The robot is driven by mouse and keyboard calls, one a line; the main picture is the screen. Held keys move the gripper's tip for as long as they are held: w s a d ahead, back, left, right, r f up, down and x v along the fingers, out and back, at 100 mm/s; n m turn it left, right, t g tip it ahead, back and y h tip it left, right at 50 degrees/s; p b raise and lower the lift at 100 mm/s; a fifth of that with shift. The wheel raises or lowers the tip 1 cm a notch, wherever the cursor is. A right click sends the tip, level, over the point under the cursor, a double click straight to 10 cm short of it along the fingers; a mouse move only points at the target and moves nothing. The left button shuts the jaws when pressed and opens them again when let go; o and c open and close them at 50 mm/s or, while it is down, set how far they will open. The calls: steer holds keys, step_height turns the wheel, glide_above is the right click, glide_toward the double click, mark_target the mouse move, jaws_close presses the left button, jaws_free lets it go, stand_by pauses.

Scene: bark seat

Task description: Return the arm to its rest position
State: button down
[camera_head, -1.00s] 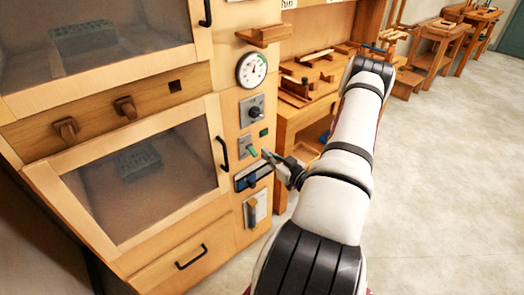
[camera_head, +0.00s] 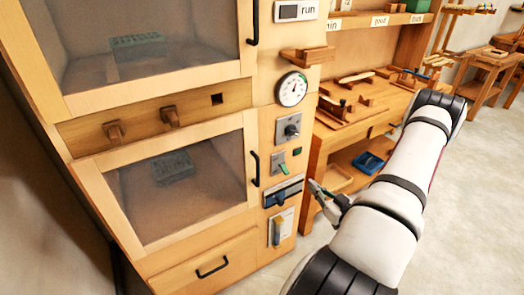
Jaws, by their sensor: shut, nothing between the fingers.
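My arm reaches in from the bottom right of the head view, with white links and black bands. My gripper (camera_head: 318,191) is shut and empty. Part of the gripper is hidden behind my arm.
The wooden cabinet (camera_head: 185,268) has two windowed doors, a dial gauge (camera_head: 292,89), a knob (camera_head: 288,127), a green toggle switch (camera_head: 282,168) and a lower lever (camera_head: 277,232). A workbench (camera_head: 322,143) with a blue tray (camera_head: 370,162) stands behind. Open floor (camera_head: 483,180) lies right.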

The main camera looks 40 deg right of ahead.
steer(key=w+r+n+g+y, duration=0.1)
steer(key=w+r+n+g, duration=0.4)
steer(key=w+r, duration=0.6)
steer(key=w+a+r+m+g+h+p, duration=0.15)
steer(key=a+r+g, duration=0.35)
steer(key=a+r, duration=0.95)
steer(key=s+a+r+g+y, duration=0.1)
steer(key=s+a+r, duration=0.3)
steer(key=s+a, duration=0.6)
steer(key=s+a+r+g+y, duration=0.2)
steer(key=s+a+r+y, duration=0.1)
steer(key=s+a, duration=0.6)
steer(key=a+r+m, duration=0.1)
steer(key=a, duration=0.3)
steer(key=shift+s+a+r, duration=0.15)
steer(key=shift+s+r, duration=0.1)
steer(key=shift+s, duration=0.15)
